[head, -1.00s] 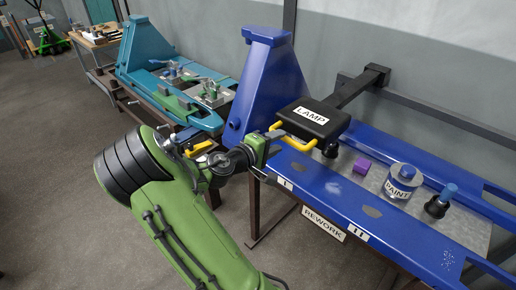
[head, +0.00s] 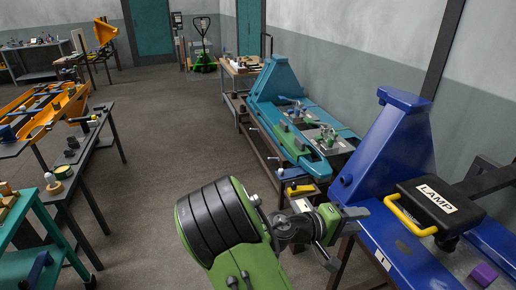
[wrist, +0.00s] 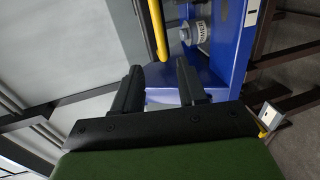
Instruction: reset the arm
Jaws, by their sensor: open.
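My arm is green with a black ribbed joint and reaches up from the bottom of the head view. My gripper (head: 352,218) is at its end, just left of the blue fork frame (head: 398,150). In the wrist view my gripper (wrist: 158,85) has its two black fingers apart with nothing between them. A blue surface of the frame shows beyond the fingertips. The black lamp (head: 428,210) with a yellow handle (head: 402,222) stands to the right of my gripper, over the blue frame. A yellow bar, likely that handle, also shows in the wrist view (wrist: 158,30).
A teal fork frame (head: 275,85) lies on a bench behind my arm. A purple block (head: 483,274) sits on the blue frame at lower right. Benches with an orange frame (head: 65,112) and a teal table (head: 45,225) stand left. Open floor (head: 170,130) lies between.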

